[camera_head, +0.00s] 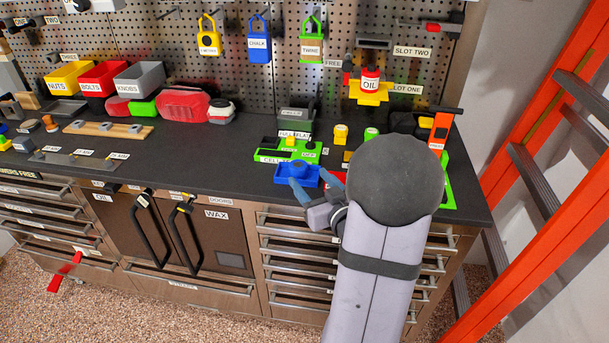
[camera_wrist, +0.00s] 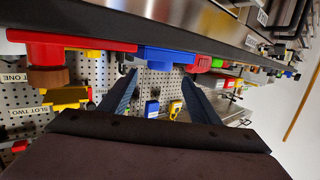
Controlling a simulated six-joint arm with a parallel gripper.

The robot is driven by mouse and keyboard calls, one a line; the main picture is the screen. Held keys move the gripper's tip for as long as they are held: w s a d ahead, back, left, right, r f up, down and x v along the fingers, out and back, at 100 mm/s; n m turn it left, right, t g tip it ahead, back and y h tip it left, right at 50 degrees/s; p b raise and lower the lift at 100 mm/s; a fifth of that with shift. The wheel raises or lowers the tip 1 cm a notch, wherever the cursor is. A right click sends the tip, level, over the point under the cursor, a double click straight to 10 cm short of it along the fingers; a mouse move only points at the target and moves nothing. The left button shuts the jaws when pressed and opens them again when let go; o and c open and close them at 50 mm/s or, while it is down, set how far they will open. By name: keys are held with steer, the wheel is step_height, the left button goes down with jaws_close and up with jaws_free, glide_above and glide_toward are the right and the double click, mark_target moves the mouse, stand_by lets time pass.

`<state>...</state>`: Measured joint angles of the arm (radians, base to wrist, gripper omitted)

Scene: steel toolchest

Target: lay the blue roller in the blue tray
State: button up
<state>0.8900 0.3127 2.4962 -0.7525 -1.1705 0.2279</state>
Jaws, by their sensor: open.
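The blue tray (camera_head: 281,175) sits near the front edge of the dark bench top, in front of the green holder. A rounded blue shape, which looks like the blue roller (camera_head: 300,167), lies in the tray; its outline is small and partly merges with it. My gripper (camera_head: 307,177) is open at the tray's front side, its fingers apart with nothing seen between them. In the wrist view my gripper (camera_wrist: 160,75) points toward the pegboard, and the blue tray (camera_wrist: 165,57) shows just beyond the fingertips. The roller cannot be made out there.
A red tray (camera_wrist: 75,40) adjoins the blue one. The green holder (camera_head: 272,154) stands behind the blue tray. An orange tool (camera_head: 441,128) stands at the right. My arm hides part of the bench's right side. The bench (camera_head: 205,155) is clear left of the tray.

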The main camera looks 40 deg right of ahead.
steer(key=shift+s+a+r+p, duration=0.1)
steer(key=shift+s+r+p, duration=0.2)
steer(key=shift+p, duration=0.35)
steer(key=shift+s+f+p, duration=0.1)
steer(key=shift+s+p, duration=0.1)
steer(key=shift+p, duration=0.65)
steer(key=shift+s+p, duration=0.3)
steer(key=shift+p, duration=0.7)
steer(key=p+v, duration=0.1)
steer(key=p, duration=0.2)
steer(key=shift+s+a+p, duration=0.15)
steer(key=shift+s+p, duration=0.15)
